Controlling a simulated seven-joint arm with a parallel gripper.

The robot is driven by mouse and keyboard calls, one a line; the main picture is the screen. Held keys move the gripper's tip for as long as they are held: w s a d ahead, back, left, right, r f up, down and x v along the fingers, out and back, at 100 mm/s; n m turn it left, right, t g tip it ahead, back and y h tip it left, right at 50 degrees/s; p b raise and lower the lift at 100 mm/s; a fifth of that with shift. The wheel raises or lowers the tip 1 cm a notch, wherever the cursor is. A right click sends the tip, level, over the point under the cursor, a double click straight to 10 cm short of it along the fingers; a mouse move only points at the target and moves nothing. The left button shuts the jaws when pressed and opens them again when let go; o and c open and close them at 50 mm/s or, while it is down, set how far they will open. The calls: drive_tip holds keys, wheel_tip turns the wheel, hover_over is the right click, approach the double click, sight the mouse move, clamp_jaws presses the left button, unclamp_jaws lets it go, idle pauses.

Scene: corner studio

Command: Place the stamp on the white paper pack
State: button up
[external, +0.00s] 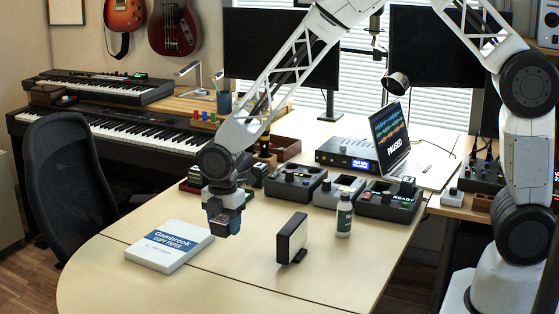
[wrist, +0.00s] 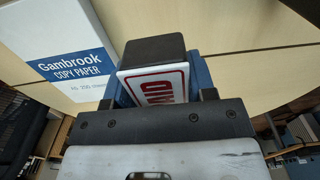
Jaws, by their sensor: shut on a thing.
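The white paper pack (external: 168,247) with a blue "Gambrook Copy Paper" band lies flat near the left end of the light wood table. It also shows at upper left in the wrist view (wrist: 70,48). My gripper (external: 224,221) hangs just right of the pack and above the table, pointing down. It is shut on the stamp (wrist: 155,50), a dark block with a white, red-bordered label that is partly hidden by the gripper. In the external view the stamp is small and hard to separate from the fingers. The stamp appears apart from the pack.
Several dark control boxes (external: 296,184) and a laptop (external: 389,135) are behind. A black chair (external: 69,178) is at the left. The table's front is clear.

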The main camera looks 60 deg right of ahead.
drive_tip(key=shift+w, duration=0.1)
hover_over(169, 242)
drive_tip(key=shift+w+d+f, duration=0.1)
drive_tip(key=shift+f, duration=0.65)
idle(0.3)
drive_tip(key=shift+f, duration=1.75)
drive_tip(key=shift+f, duration=0.1)
drive_tip(key=o, duration=0.9)
wheel_tip(169, 242, up, 12)
drive_tip(key=shift+r, duration=0.15)
